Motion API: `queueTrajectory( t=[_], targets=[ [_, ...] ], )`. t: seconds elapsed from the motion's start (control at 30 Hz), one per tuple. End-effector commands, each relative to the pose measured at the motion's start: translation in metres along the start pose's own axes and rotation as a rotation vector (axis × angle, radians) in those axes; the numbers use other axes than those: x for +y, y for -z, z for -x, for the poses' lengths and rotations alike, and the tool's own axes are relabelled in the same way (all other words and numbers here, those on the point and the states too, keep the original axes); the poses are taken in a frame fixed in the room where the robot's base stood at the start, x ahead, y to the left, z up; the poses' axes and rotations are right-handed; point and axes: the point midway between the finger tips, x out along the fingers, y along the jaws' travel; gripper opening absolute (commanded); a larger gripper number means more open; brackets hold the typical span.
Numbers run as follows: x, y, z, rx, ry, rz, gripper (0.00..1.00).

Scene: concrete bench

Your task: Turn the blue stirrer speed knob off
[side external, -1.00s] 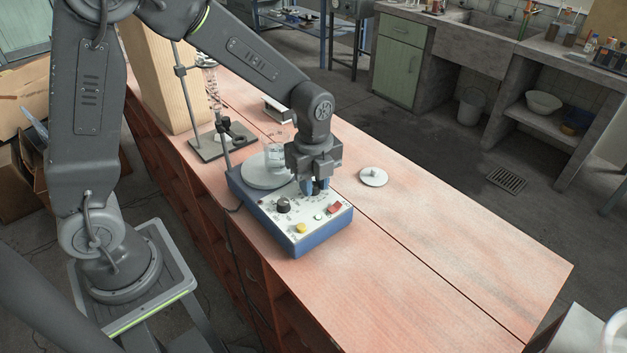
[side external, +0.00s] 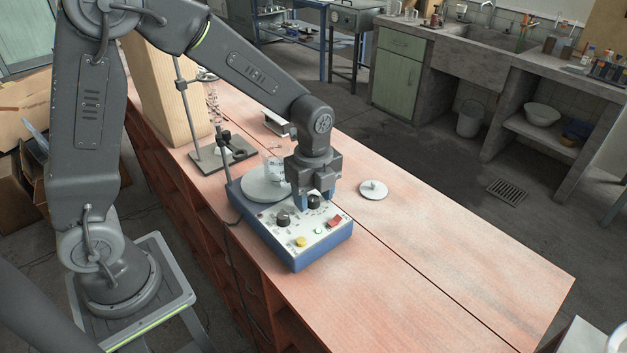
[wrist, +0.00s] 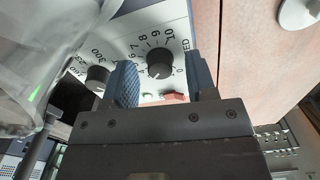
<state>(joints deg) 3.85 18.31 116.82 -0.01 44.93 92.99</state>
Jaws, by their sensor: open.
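The blue stirrer (side external: 318,247) sits on the bench with its sloped pale control panel facing the front. Its black speed knob (side external: 314,202) is at the back right of the panel, under my gripper (side external: 315,194). In the wrist view, the speed knob (wrist: 160,63) lies between my two blue fingers, with a numbered scale up to 10 around it. The fingers are spread apart, with a gap visible on each side of the knob. I cannot tell exactly which mark the knob points to.
A glass beaker (side external: 273,170) stands on the stirrer's round plate. A white disc (side external: 373,190) lies to the right. The bench's right part is clear.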

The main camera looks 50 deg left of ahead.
Motion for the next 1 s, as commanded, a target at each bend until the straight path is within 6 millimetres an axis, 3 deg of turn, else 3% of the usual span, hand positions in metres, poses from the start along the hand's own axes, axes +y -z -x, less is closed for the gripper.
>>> queueTrajectory(
  t=[0.17,0.6,0.8,1.0],
  targets=[
    [-0.001,0.0,0.023,0.0,0.007,0.0,0.52],
    [-0.001,0.0,0.115,0.0,0.006,0.0,0.52],
    [0.0,0.0,0.134,0.0,0.003,0.0,0.52],
    [0.0,0.0,0.137,0.0,0.001,0.0,0.52]
  ],
)
